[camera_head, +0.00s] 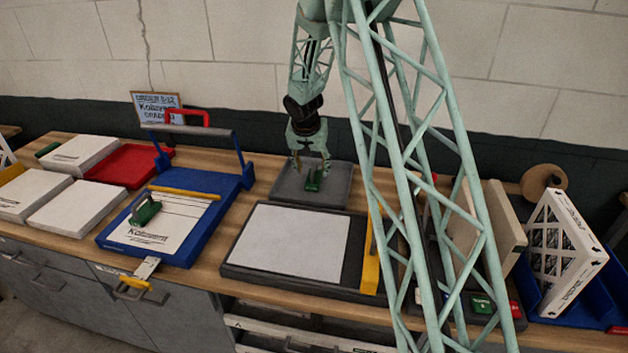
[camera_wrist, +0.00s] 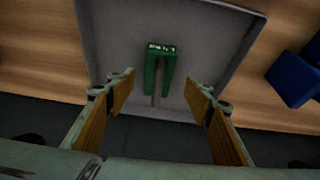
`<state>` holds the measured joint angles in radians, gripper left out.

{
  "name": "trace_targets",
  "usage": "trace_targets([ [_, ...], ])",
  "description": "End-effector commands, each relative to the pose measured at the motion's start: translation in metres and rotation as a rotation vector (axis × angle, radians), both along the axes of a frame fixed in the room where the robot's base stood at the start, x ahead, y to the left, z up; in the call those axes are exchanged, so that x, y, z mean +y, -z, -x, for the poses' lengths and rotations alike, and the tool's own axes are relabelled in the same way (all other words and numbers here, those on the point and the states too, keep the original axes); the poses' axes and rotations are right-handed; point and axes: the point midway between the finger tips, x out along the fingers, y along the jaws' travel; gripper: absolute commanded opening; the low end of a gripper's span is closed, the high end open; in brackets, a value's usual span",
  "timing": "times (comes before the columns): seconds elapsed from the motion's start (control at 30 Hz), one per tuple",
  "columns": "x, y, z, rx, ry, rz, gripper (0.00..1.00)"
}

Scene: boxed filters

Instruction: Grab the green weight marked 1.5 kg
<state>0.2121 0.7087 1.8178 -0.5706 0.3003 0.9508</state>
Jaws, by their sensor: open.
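A green weight (camera_head: 313,180) sits in a dark grey tray (camera_head: 283,190) behind the white-topped board. In the wrist view the weight (camera_wrist: 160,66) shows a white marking on its top that I cannot read clearly. My gripper (camera_head: 311,166) is over the tray, right at the weight. In the wrist view my gripper (camera_wrist: 160,80) is open, with one finger to the left and one to the right of the weight, and gaps on both sides. Another green weight (camera_head: 145,211) stands on a paper on the blue board (camera_head: 232,186) at the left.
The grey tray's raised rim (camera_wrist: 237,62) surrounds the weight. A blue block (camera_wrist: 294,79) stands right of the tray in the wrist view. A dark board with a white sheet (camera_head: 290,241) lies in front. A dark block with green and red pieces (camera_head: 481,304) is at the right.

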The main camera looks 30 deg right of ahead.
Motion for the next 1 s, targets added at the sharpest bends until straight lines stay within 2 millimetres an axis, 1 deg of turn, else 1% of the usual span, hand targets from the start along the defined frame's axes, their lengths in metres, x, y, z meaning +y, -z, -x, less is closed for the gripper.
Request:
trace_targets([
  [0.1,-0.002,0.008,-0.002,0.001,0.0,0.0,0.47],
  [0.2,-0.003,0.011,-0.003,0.001,0.0,-0.001,0.47],
  [0.57,-0.003,0.011,-0.004,0.0,0.0,0.0,0.47],
  [0.73,-0.004,0.015,-0.004,0.0,0.0,0.0,0.47],
  [0.87,-0.007,0.022,-0.007,0.0,0.0,0.0,0.47],
  [1.0,-0.01,0.033,-0.01,0.001,0.0,-0.001,0.47],
])
